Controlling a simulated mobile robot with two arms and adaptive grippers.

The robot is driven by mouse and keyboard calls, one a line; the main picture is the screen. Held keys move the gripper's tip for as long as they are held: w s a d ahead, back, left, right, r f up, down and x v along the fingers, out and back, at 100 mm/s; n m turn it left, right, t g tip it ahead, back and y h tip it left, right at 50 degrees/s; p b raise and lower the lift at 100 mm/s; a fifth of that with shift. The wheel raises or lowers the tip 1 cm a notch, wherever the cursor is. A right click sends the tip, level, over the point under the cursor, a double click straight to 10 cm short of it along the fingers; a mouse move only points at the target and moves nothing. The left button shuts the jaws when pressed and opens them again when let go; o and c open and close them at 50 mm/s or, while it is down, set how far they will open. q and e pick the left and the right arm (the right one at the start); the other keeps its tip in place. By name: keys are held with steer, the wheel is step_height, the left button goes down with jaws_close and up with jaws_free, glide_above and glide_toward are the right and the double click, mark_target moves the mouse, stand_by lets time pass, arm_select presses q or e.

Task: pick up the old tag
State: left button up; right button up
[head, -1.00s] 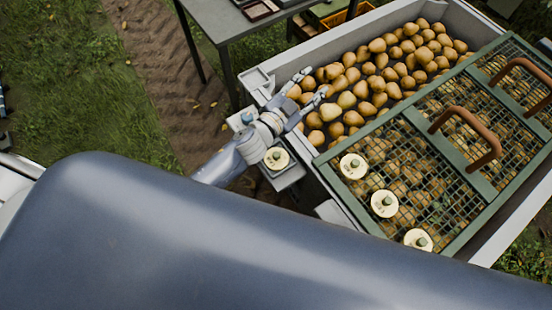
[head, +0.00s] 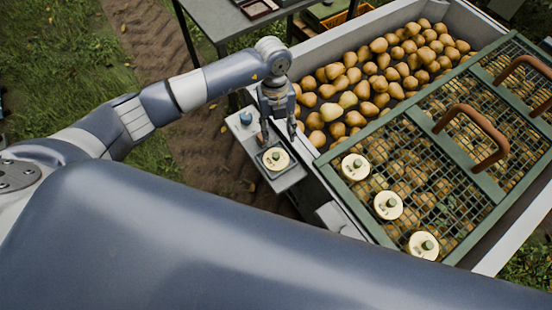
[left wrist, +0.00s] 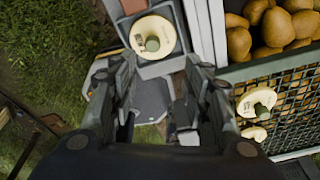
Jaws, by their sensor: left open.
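Round cream tags with green knobs are in view; I cannot tell by looks which is the old one. One tag (head: 276,158) lies on the small grey side shelf (head: 289,181) of the pear bin; it also shows in the left wrist view (left wrist: 153,37). Three more sit in a row on the mesh lid: one tag (head: 354,167), a second tag (head: 388,206) and a third tag (head: 423,246). My left gripper (head: 278,134) points down, open and empty, close to the shelf tag. In the left wrist view its fingers (left wrist: 160,68) spread just below that tag. My right gripper is out of view.
The bin (head: 335,205) holds many pears (head: 347,100), partly covered by a green-framed mesh lid (head: 467,166) with brown handles (head: 470,132). A small blue item (head: 246,118) stands on the shelf's far end. A grey table (head: 222,18) stands behind. Grass and a dirt track lie left.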

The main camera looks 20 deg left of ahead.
mark_target(276, 154)
arm_select(q)
steer(key=f, duration=0.3)
steer(key=s+f, duration=0.1)
steer(key=f, duration=0.6)
steer(key=shift+s+a+f, duration=0.15)
steer(key=shift+f, duration=0.15)
jaws_close()
